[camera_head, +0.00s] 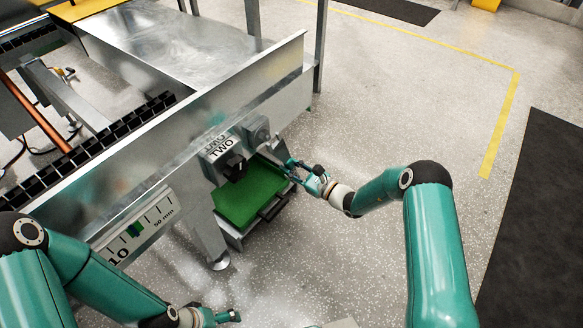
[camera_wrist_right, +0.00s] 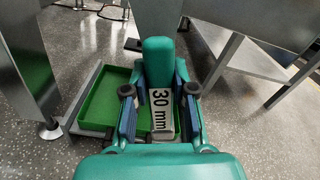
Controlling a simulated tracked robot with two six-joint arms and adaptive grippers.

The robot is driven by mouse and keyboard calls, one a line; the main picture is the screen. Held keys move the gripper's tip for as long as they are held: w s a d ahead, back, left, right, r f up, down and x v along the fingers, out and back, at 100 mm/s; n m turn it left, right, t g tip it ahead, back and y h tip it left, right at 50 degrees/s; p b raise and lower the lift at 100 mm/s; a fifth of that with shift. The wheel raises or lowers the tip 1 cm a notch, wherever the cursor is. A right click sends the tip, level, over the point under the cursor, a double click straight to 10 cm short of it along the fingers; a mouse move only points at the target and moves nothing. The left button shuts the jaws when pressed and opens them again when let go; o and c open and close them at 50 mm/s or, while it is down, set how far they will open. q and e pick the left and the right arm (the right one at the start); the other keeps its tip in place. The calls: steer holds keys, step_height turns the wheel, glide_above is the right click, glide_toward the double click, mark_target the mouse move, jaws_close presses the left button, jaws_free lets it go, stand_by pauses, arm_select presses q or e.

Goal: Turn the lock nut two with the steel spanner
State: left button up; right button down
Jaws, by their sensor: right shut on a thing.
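The "TWO" label (camera_head: 222,147) is on a grey block on the machine's side. A dark fitting (camera_head: 233,166) is just below it, and a grey round fitting (camera_head: 260,130) is to its right. I cannot tell which is lock nut two. My right gripper (camera_head: 302,170) is right of them, above the green tray's right edge. In the right wrist view, my gripper (camera_wrist_right: 158,105) is shut on a piece marked "30 mm" (camera_wrist_right: 161,110), which I take for the steel spanner; its jaw end is not clear. My left gripper (camera_head: 228,315) is low, by the bottom edge; its fingers are unclear.
A green tray (camera_head: 238,205) is below the fittings; it also shows in the right wrist view (camera_wrist_right: 97,105). A metal leg (camera_head: 205,225) stands left of it. A scale plate (camera_head: 140,228) is on the machine's side. Open floor lies to the right.

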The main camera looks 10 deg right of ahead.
steer(key=shift+w+a, duration=0.1)
steer(key=shift+w+a+b, duration=0.4)
steer(key=shift+w+b, duration=0.05)
steer(key=shift+w, duration=0.1)
steer(key=shift+w+a, duration=0.1)
steer(key=shift+a, duration=0.05)
stand_by(0.4)
steer(key=shift+w+a+b, duration=0.3)
steer(key=shift+w+b, duration=0.1)
steer(key=shift+w, duration=0.05)
steer(key=shift+s+a+f+m+p, duration=0.15)
steer(key=shift+s+a+m+p, duration=0.3)
steer(key=shift+s+a+m, duration=0.3)
steer(key=shift+a, duration=0.1)
steer(key=shift+s+a+f+m+p, duration=0.1)
steer(key=shift+s+a+m+p, duration=0.55)
steer(key=shift+m, duration=0.4)
steer(key=shift+w+a, duration=0.1)
